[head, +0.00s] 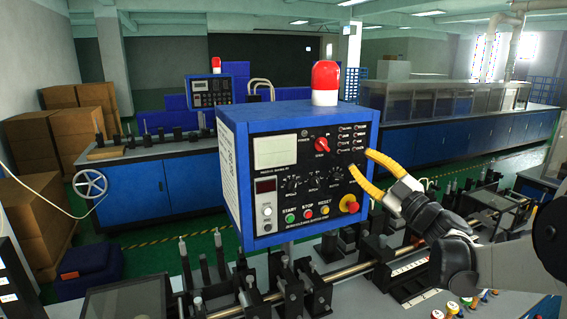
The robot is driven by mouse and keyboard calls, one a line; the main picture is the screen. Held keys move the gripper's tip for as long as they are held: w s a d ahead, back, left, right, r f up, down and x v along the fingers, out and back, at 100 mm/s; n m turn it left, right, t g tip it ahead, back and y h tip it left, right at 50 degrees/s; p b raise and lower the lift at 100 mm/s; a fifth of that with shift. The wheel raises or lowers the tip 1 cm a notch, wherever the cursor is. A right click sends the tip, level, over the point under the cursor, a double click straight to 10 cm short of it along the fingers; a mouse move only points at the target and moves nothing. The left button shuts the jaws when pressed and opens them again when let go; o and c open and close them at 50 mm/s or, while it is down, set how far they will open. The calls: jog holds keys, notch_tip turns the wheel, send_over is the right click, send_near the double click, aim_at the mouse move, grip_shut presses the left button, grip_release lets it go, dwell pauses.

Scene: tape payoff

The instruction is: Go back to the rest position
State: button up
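My gripper (360,160) reaches in from the right, its two yellow fingers pointing up and left at the right part of a blue control box (284,115). The fingertips are apart with a gap between them, and nothing shows in the gap. The fingers overlap the panel's right edge in the picture; I cannot tell whether they touch it. The black panel face carries a red rotary switch (321,145), black knobs, a row of small buttons and a red mushroom button on yellow (349,203) just below the lower finger.
A red beacon (325,82) stands on the box. Below are machine rails (350,270) with black brackets, and colored buttons (466,302) under my arm at the lower right. Blue cabinets (180,182) and cardboard boxes (60,125) stand behind. Green floor shows at left.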

jog(key=s+d+f+m+g+h+b, duration=0.3)
jog(key=s+f+m+h+b, duration=0.4)
jog(key=s+f+m+h, duration=0.45)
jog(key=s+a+f+m+g+b, duration=0.1)
jog(key=s+a+f+g, duration=0.2)
jog(key=s+f, duration=0.4)
jog(key=s+a+f+m+g+y+b, duration=0.1)
jog(key=s+a+f+g, duration=0.2)
jog(key=s+f, duration=0.4)
jog(key=s+a+f+m+g+b, duration=0.1)
jog(key=s+a+f+g+b, duration=0.1)
jog(key=s+a+f, duration=0.3)
notch_tip(320, 180, down, 2)
jog(key=shift+s+f+g, duration=0.1)
jog(key=shift+s+g, duration=0.3)
jog(key=shift+s, duration=0.75)
